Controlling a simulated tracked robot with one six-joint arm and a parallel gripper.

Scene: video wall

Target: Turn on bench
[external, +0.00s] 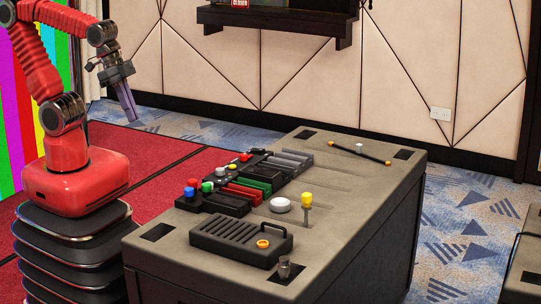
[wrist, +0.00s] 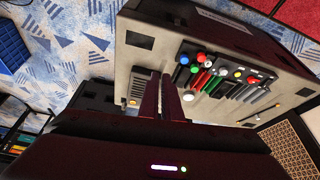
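The bench (external: 345,225) is a dark box with a grey top bearing several controls. On it are red, blue and green knobs on black blocks (external: 228,203), dark, red and green sliders (external: 255,183), a white round button (external: 280,205) and a yellow-topped lever (external: 307,198) standing upright. A black ribbed panel with an orange ring (external: 262,243) is near the front. My gripper (external: 131,112) hangs in the air left of the bench, apart from it, pointing down. In the wrist view my gripper's fingers (wrist: 162,76) look close together with nothing between them, and the bench top (wrist: 150,57) lies beyond.
A small clear knob (external: 284,267) sits at the bench's front corner, and a black rod (external: 359,151) lies at its far end. Another bench edge (external: 522,265) shows at right. A dark wall shelf (external: 280,20) is behind. The air above the bench is clear.

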